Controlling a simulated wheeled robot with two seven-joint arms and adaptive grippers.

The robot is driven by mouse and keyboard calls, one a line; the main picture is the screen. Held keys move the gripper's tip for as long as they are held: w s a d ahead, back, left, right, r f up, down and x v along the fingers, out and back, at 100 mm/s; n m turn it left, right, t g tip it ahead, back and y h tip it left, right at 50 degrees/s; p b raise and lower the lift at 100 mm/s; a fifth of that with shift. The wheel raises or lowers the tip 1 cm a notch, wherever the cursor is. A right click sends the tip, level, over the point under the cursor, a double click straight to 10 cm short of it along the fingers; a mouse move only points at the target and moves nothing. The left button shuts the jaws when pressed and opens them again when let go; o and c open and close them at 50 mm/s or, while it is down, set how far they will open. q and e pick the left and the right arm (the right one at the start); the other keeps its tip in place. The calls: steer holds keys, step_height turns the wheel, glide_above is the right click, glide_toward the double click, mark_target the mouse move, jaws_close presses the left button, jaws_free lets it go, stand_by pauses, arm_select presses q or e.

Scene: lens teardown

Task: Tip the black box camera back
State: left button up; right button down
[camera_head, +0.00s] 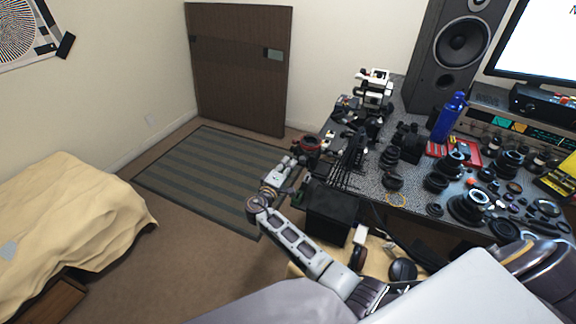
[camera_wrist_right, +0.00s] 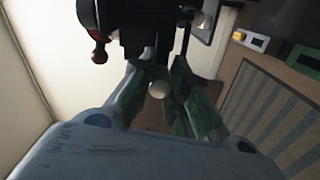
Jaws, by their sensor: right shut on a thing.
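My right gripper (camera_head: 294,158) is at the left edge of the desk, next to a dark thing with a red ring. In the right wrist view the gripper (camera_wrist_right: 160,88) has its two greenish fingers closed on the lower part of a black body, which I take for the black box camera (camera_wrist_right: 130,14). A small pale round part shows between the fingers, and a red knob sticks out at the body's left. The fingers and the frame's top edge hide part of the body, so its tilt cannot be told. My left gripper is not in view.
The speckled desk (camera_head: 412,185) is crowded with lenses and camera parts. A blue bottle (camera_head: 447,118) and a tall speaker (camera_head: 452,50) stand towards the back. A black box (camera_head: 331,212) sits below the desk's front edge. Open floor with a striped mat (camera_head: 205,175) lies left.

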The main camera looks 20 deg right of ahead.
steer(key=shift+w+r, duration=0.15)
stand_by(0.3)
steer(key=c, duration=1.6)
jaws_free()
steer(key=shift+o, duration=1.4)
steer(key=shift+f, duration=0.25)
steer(key=shift+r, duration=5.05)
steer(key=shift+c, duration=0.3)
